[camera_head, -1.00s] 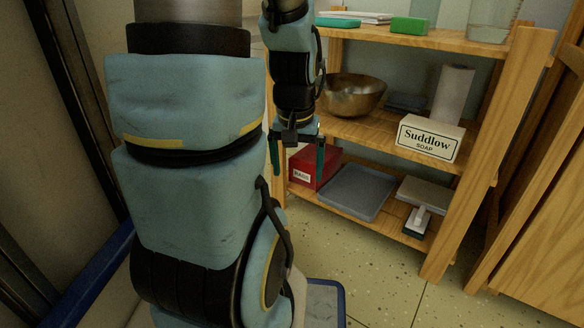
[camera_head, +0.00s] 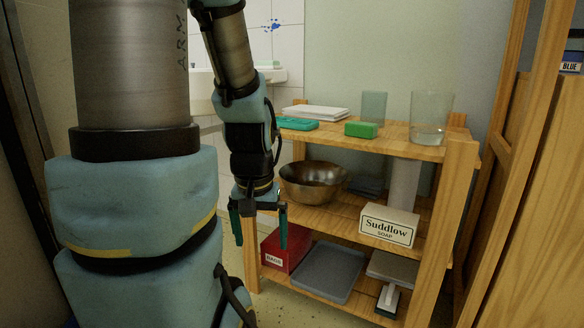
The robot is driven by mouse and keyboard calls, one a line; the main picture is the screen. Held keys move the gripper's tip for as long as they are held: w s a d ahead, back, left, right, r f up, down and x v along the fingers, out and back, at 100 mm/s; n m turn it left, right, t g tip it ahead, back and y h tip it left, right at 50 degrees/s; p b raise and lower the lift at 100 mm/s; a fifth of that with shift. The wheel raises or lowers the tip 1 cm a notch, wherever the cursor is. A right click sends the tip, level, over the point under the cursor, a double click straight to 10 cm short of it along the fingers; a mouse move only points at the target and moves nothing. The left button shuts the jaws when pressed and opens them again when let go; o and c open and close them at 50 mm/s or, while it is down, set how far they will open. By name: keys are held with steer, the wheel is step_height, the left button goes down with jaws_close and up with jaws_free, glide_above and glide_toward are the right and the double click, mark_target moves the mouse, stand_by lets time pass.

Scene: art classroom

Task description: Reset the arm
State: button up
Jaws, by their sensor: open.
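My gripper (camera_head: 260,228) hangs pointing down, left of the wooden shelf unit (camera_head: 455,200). Its two green fingers are spread apart with nothing between them. In the picture it overlaps the shelf's left side, near the metal bowl and above the red box; I cannot tell how far in front of them it is. My arm fills the left of the view and hides what lies behind it.
The top shelf holds a green block (camera_head: 361,129), a teal case (camera_head: 297,124), white paper (camera_head: 315,112) and a glass (camera_head: 431,118). Below are a metal bowl (camera_head: 313,183), a soap box (camera_head: 389,225), a red box (camera_head: 283,250) and a grey tray (camera_head: 327,272). A wooden cabinet (camera_head: 530,220) stands right.

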step_height(320, 180, up, 42)
steer(key=p, duration=3.9)
steer(key=shift+p, duration=0.4)
steer(key=shift+c, duration=0.2)
